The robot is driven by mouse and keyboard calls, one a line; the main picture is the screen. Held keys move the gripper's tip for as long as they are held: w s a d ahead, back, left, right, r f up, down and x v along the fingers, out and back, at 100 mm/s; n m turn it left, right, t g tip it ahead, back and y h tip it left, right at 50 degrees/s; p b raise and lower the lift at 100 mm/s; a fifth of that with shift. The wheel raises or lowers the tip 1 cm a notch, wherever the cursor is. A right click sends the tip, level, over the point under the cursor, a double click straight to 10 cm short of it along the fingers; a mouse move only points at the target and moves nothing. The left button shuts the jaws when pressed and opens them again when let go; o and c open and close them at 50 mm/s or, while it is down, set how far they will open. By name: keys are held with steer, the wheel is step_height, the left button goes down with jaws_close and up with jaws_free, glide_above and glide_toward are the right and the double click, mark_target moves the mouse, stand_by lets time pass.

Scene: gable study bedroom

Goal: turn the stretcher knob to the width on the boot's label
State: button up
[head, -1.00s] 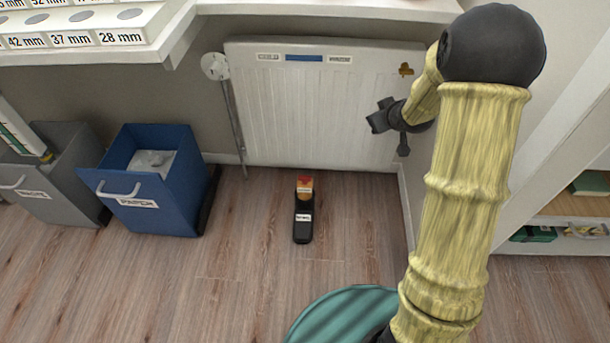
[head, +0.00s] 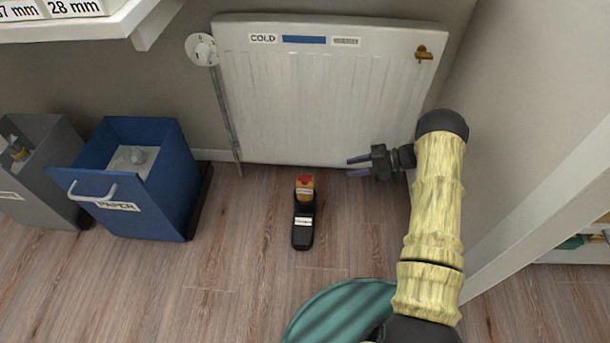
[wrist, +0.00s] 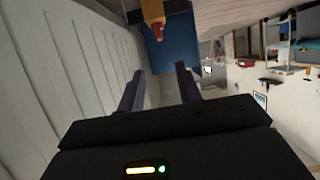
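A black boot (head: 303,234) stands on the wood floor in front of the radiator. It carries a small white label, too small to read here. An orange stretcher with a red knob (head: 305,180) sits at the boot's far end; the orange part and red tip also show at the top of the wrist view (wrist: 156,22). My gripper (head: 358,167) is to the right of the boot, beside the radiator's lower right, its fingers pointing left. In the wrist view its two fingers (wrist: 160,92) are apart with nothing between them.
The white radiator (head: 320,100) stands behind, with a dial valve (head: 201,49) at its left. A blue paper bin (head: 150,180) and a grey bin (head: 40,170) are at left. A shelf edge with millimetre labels (head: 75,8) is at upper left. Floor around the boot is clear.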

mark_target(305, 176)
steer(key=shift+a, duration=0.15)
steer(key=b+x, duration=0.8)
steer(key=x, duration=0.8)
steer(key=shift+w+a+f, duration=0.1)
steer(key=shift+a+f, duration=0.1)
steer(key=shift+f, duration=0.05)
steer(key=shift+a, duration=0.35)
jaws_close()
